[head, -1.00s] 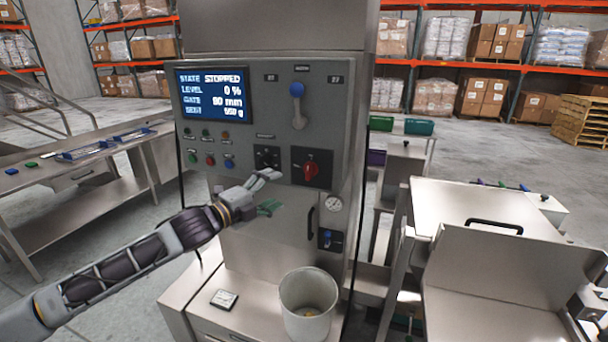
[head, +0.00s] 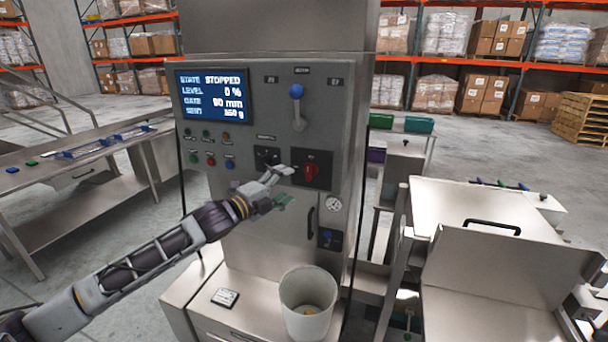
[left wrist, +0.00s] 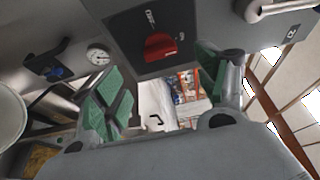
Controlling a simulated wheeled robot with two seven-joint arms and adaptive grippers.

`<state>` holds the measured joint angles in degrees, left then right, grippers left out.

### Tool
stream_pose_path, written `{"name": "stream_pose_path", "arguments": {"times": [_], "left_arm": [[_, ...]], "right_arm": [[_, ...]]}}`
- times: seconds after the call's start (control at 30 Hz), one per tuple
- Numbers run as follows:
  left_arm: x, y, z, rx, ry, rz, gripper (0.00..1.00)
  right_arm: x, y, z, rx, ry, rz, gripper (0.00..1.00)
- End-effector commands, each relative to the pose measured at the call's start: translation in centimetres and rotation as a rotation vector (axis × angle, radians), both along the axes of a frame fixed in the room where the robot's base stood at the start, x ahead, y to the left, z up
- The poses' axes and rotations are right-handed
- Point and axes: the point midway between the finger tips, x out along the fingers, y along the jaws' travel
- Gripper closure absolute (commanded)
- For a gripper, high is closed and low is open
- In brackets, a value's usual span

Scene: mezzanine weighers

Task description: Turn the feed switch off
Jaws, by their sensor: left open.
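The control panel (head: 225,145) is a grey upright cabinet face with a blue display (head: 213,97) that reads STATE STOPPED, LEVEL 0 %. A red rotary switch (head: 310,172) sits on a black plate at the panel's lower right; it also shows in the left wrist view (left wrist: 160,47). My right gripper is out of view.
A blue-tipped lever (head: 297,103) is above the switch. A gauge (head: 333,204), a door handle (head: 310,222) and a small blue valve (head: 327,238) are below. A white bucket (head: 307,318) stands on the ledge. Steel hoppers (head: 490,270) are at right.

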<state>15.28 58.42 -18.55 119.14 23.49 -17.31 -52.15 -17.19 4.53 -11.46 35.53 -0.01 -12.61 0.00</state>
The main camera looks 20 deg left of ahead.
Motion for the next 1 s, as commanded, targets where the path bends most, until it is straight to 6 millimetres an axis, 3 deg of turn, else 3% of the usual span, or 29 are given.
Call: {"name": "stream_pose_path", "arguments": {"times": [1.0], "left_arm": [[6.9,-3.2,0.2,-0.002,0.0,-0.001,0.27]], "right_arm": [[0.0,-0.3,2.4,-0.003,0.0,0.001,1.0]]}}
